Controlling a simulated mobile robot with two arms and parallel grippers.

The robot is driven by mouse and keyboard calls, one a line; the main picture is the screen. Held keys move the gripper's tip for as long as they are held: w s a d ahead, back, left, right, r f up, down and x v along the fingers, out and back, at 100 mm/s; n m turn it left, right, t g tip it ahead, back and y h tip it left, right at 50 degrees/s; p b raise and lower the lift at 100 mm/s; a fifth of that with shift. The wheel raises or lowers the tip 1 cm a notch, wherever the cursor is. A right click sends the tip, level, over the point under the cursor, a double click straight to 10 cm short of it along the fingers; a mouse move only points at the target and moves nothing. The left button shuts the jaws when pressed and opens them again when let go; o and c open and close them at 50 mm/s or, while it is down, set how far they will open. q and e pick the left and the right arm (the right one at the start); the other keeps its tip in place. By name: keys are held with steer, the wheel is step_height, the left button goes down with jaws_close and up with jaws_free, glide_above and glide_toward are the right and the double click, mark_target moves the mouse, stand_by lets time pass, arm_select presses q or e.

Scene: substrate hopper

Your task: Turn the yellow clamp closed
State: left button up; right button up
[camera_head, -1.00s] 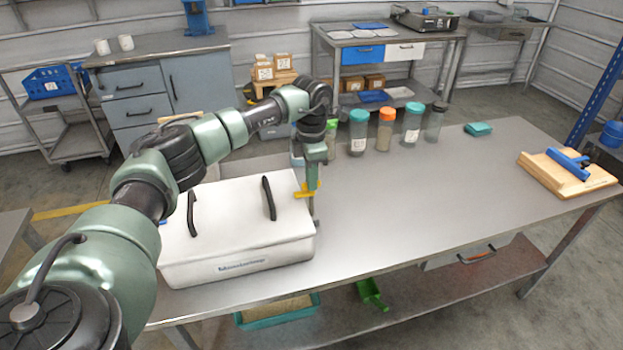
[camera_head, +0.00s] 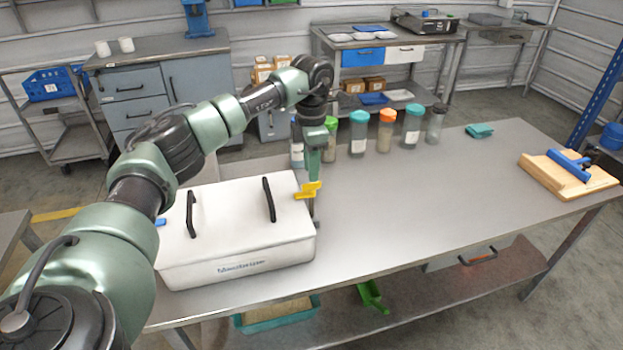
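The yellow clamp (camera_head: 307,190) is on the right side of the white hopper box (camera_head: 238,264), near the lid's right edge. It looks like a small yellow lever pointing left and slightly down. My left gripper (camera_head: 315,215) points down at the box's right side, right beside the clamp and partly behind it. They look close or touching, but I cannot tell which. The fingertips are small and partly hidden, so their opening does not show. A blue piece (camera_head: 161,222) shows at the box's left edge. My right gripper is out of view.
Several jars with coloured lids, such as the orange-lidded jar (camera_head: 386,131), stand along the table's back edge behind my gripper. A wooden board with a blue handle (camera_head: 568,164) lies at the far right. The middle of the table (camera_head: 420,200) is clear.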

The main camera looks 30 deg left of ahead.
arm_select(q)
steer(key=shift+r, duration=1.85)
steer(key=shift+f, duration=0.1)
